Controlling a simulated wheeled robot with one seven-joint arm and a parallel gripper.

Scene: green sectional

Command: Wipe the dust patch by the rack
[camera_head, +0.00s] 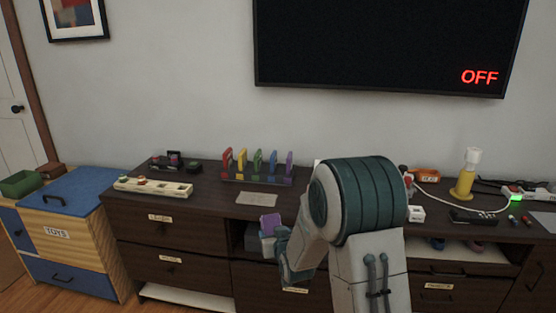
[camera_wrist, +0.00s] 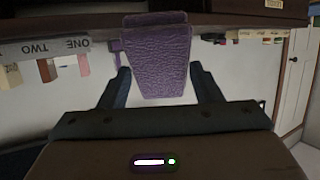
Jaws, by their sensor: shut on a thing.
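My gripper (camera_head: 268,235) is shut on a purple sponge-like block (camera_head: 270,223), held in front of the dark cabinet's front edge. In the wrist view the block (camera_wrist: 157,60) has a rough surface and sits between the two fingers. A pale, flat, roughly rectangular patch (camera_head: 257,199), which looks like the dust patch, lies on the cabinet top (camera_head: 215,200). It is just in front of the rack (camera_head: 258,182) with red, yellow, green, blue and purple upright pieces. The block is in front of the patch and apart from it.
A cream holder (camera_head: 153,187) lies left of the rack, with dark items behind it. At right stand a yellow lamp-like item (camera_head: 465,178), a white cable and small objects. A wall screen (camera_head: 385,45) reads OFF. My arm hides part of the cabinet's middle.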

